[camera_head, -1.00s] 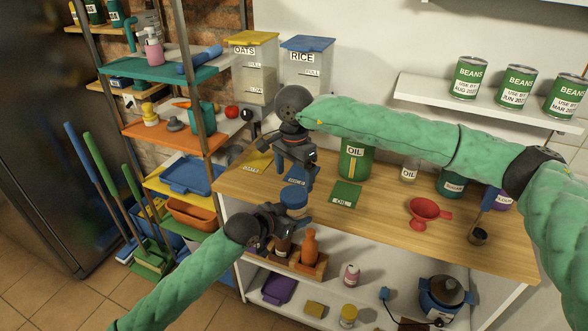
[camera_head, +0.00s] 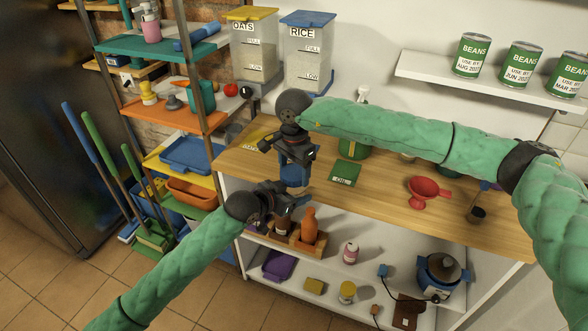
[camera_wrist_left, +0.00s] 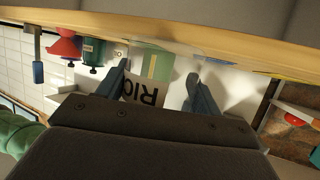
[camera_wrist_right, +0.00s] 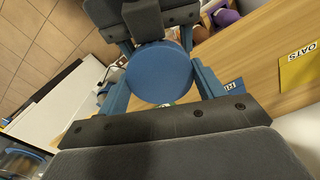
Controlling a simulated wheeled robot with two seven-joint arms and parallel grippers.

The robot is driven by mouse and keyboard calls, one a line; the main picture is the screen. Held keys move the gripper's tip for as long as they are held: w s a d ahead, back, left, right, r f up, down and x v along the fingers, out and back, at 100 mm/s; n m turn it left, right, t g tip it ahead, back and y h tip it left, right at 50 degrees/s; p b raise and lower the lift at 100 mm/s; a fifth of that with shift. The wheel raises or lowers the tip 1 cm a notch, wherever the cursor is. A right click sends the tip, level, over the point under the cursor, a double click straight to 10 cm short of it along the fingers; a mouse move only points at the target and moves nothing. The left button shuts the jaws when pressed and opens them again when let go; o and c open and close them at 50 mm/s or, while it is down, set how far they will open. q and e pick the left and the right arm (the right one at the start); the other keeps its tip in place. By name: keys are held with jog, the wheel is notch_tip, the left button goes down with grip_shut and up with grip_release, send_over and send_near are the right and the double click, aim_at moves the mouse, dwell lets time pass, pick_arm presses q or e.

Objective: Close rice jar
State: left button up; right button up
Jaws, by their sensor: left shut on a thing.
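The rice jar (camera_wrist_left: 148,92), with a white label reading upside down in the left wrist view, stands between the fingers of my left gripper (camera_wrist_left: 160,85), which is shut on it. A round blue lid (camera_wrist_right: 160,73) is at the jar's top. My right gripper (camera_wrist_right: 162,78) is around the lid, one finger on each side, seemingly open with very little gap. In the head view my right gripper (camera_head: 294,165) is just above my left one and partly hides the lid.
Oats (camera_head: 254,45) and rice (camera_head: 306,50) dispensers stand at the back. A lower shelf holds bottles and a cooker (camera_head: 440,272).

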jog(key=shift+c, duration=0.7)
jog(key=m, duration=1)
jog(key=o, duration=1.1)
jog(key=shift+c, duration=0.2)
